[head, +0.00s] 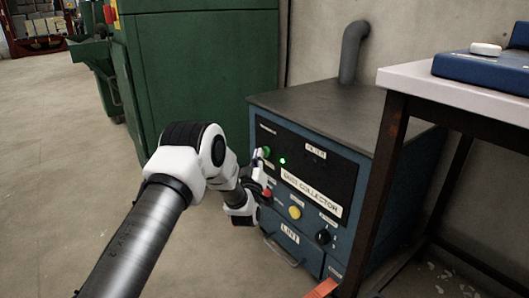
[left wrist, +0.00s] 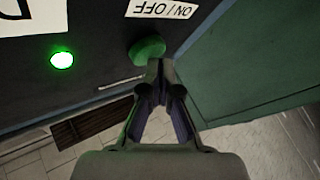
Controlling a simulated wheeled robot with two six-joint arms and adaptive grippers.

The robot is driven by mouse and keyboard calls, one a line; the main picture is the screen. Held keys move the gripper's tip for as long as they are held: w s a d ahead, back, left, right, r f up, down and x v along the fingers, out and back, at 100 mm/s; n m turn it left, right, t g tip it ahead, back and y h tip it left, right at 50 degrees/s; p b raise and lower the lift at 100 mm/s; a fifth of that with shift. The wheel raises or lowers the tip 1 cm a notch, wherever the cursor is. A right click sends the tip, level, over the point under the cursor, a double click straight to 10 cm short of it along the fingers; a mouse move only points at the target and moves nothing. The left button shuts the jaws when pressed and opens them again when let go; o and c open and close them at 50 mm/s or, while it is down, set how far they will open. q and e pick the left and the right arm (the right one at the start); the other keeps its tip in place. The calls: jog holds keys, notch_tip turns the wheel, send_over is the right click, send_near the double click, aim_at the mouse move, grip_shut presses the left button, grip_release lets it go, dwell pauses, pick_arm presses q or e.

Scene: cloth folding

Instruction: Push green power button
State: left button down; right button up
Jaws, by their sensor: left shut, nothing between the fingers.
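The green power button (head: 265,151) is a round knob at the upper left of the dark panel on the blue dust collector (head: 290,259). In the left wrist view the green button (left wrist: 148,48) sits beside an upside-down ON/OFF label (left wrist: 161,9). My left gripper (head: 262,168) is shut and empty, at the panel's left edge. In the left wrist view its closed fingertips (left wrist: 159,68) overlap the lower edge of the button; I cannot tell whether they touch it. A small green lamp (head: 282,161) glows right of the button. My right gripper is not in view.
Lower on the panel are a red button (head: 267,193), a yellow button (head: 295,212) and a black knob (head: 323,236). A green cabinet (head: 200,70) stands behind to the left. A white-topped table (head: 420,82) stands close on the right. Floor at left is clear.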

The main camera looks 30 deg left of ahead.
pick_arm(q)
jog(key=s+p, duration=0.1)
jog(key=s+a+p, duration=0.1)
jog(key=s, duration=0.1)
jog(key=s+a+p, duration=0.1)
jog(key=s, duration=0.1)
jog(key=shift+s+a+p, duration=0.15)
jog(key=shift+s+p, duration=0.1)
jog(key=shift+p, duration=0.1)
jog(key=shift+s, duration=0.1)
dwell(0.3)
